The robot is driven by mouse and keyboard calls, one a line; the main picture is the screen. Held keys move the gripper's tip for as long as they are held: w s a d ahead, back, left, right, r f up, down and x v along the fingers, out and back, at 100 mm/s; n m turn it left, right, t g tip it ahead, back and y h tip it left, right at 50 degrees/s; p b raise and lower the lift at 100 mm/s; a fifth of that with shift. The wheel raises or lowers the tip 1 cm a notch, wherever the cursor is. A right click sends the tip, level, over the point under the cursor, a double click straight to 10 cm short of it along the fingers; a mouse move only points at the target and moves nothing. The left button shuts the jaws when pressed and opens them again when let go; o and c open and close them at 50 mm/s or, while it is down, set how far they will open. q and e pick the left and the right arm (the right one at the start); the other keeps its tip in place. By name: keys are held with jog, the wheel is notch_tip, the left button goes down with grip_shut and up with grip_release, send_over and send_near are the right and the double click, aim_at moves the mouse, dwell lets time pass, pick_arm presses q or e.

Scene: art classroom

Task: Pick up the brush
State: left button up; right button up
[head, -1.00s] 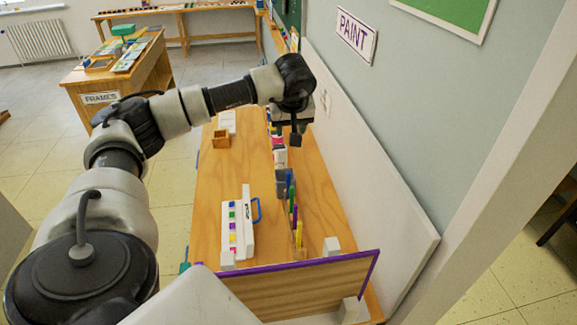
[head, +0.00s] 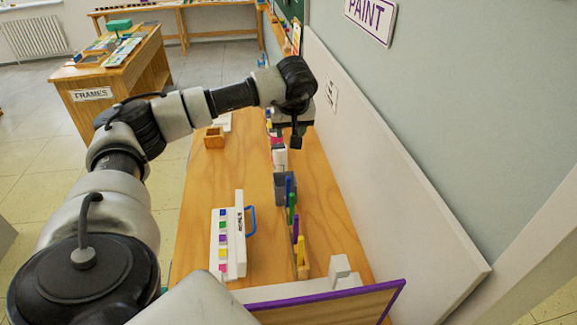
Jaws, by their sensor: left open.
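My left gripper (head: 294,142) points down above the far part of the wooden paint table (head: 190,240), close to the wall side. It is open, and I see nothing held in it. Several colored sticks stand in a row nearer to me: a blue one (head: 288,188), a green one (head: 292,208), a purple one (head: 296,230) and a yellow one (head: 301,252). They may be brushes or markers; I cannot tell which is the brush. A grey cup (head: 280,190) stands by the blue one. My right gripper is out of view.
A white paint box (head: 238,255) with a blue handle lies left of the sticks. A small wooden box (head: 214,138) stands farther back. A purple-edged board (head: 335,300) crosses the near end. A white panel (head: 390,165) leans along the wall. The table's left middle is clear.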

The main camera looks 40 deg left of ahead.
pick_arm(q)
jog(key=b, duration=1.1)
send_near(288, 179)
jog(key=f, duration=0.1)
jog(key=x, duration=0.5)
jog(key=shift+f, duration=0.25)
jog(key=p+x, duration=0.1)
jog(key=x, duration=0.3)
jog(key=shift+w+a+f+p, duration=0.25)
jog(key=shift+w+p, duration=0.05)
jog(key=shift+p, duration=0.05)
jog(key=shift+w+a+f, duration=0.15)
jog(key=shift+f, duration=0.3)
grip_shut()
